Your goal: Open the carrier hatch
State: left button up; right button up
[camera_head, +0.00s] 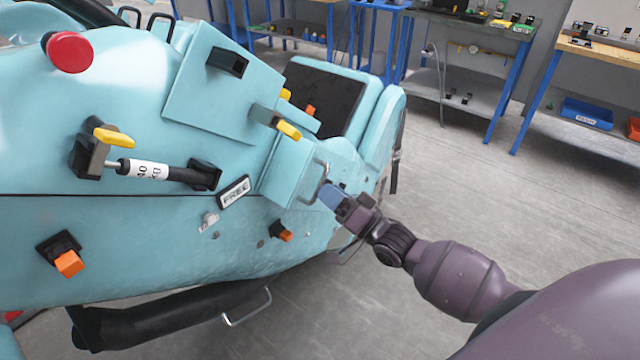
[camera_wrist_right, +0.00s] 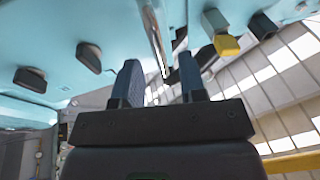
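The carrier is a large light-blue coaster car body (camera_head: 150,240) filling the left of the head view. On its right side is a small light-blue box-like panel, which looks like the hatch (camera_head: 285,172), with a thin metal bar handle (camera_head: 323,178) on its right face. The panel looks closed. My right gripper (camera_head: 332,196) is at the lower end of this handle. In the right wrist view, its two dark fingers (camera_wrist_right: 158,72) are apart, and the metal bar handle (camera_wrist_right: 152,30) runs down between their tips. I cannot tell if they touch it. My left gripper is not in view.
A yellow-tipped latch (camera_head: 288,130) sits above the panel, and a "FREE" label (camera_head: 234,192) is left of it. An orange-tipped latch (camera_head: 281,232) is below. A red knob (camera_head: 70,52) is at upper left. Workbenches (camera_head: 470,25) stand behind; the floor (camera_head: 460,180) between is clear.

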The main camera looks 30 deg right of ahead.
aim_at(320, 182)
jog(key=shift+x, duration=1.75)
grip_shut()
